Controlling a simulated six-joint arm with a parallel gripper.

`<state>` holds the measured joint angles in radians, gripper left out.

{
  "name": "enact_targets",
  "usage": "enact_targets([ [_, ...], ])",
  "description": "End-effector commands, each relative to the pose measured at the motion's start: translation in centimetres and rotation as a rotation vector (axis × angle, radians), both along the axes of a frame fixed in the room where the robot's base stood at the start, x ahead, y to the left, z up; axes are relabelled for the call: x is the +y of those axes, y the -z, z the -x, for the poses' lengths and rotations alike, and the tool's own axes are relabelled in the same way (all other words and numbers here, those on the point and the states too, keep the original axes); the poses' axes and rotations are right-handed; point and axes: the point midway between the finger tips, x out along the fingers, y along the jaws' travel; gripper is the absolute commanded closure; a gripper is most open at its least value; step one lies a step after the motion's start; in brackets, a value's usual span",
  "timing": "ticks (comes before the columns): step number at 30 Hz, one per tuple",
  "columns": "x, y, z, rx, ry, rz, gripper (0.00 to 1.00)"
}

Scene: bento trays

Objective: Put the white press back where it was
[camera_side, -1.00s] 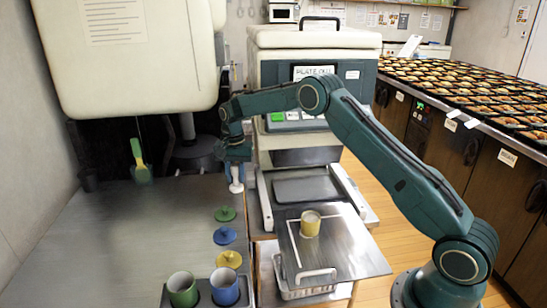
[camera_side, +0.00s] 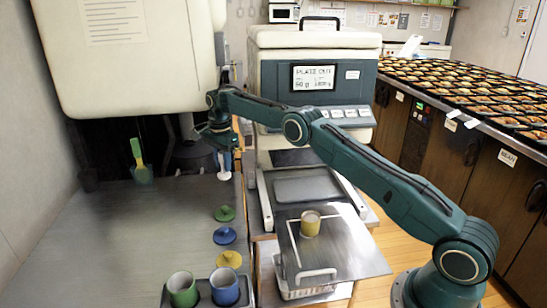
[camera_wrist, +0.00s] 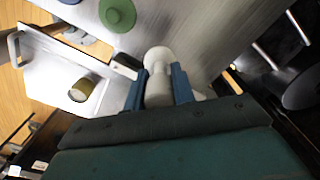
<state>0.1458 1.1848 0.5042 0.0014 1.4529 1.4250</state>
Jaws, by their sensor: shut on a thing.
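The white press (camera_side: 224,170) hangs upright below my gripper (camera_side: 222,152) in the side view, over the far part of the steel counter (camera_side: 130,240). In the wrist view my gripper (camera_wrist: 159,88) has its blue fingers on both sides of the white press (camera_wrist: 158,60), shut on it. The press's round end points away from my gripper. In the side view I cannot tell whether its lower end touches the counter.
A green lid (camera_side: 224,214), a blue lid (camera_side: 224,236) and a yellow lid (camera_side: 228,260) lie on the counter, near a green cup (camera_side: 182,289) and a blue cup (camera_side: 224,286). A yellow cup (camera_side: 310,224) stands on a steel plate. A green scoop (camera_side: 140,165) stands at the left.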

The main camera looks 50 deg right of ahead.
Motion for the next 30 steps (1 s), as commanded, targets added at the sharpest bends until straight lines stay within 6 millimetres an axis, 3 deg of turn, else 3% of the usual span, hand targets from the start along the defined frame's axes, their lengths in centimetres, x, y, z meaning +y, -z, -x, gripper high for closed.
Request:
enact_targets([
  [5, 0.0, 0.5, 0.0, 0.000, 0.000, 0.000, 0.93],
  [15, 0.0, 3.8, 0.0, 0.000, -0.001, 0.000, 0.93],
  [23, 0.0, 4.3, 0.0, -0.001, -0.002, 0.000, 0.93],
  [30, 0.0, 6.7, 0.1, 0.002, -0.002, 0.000, 0.93],
])
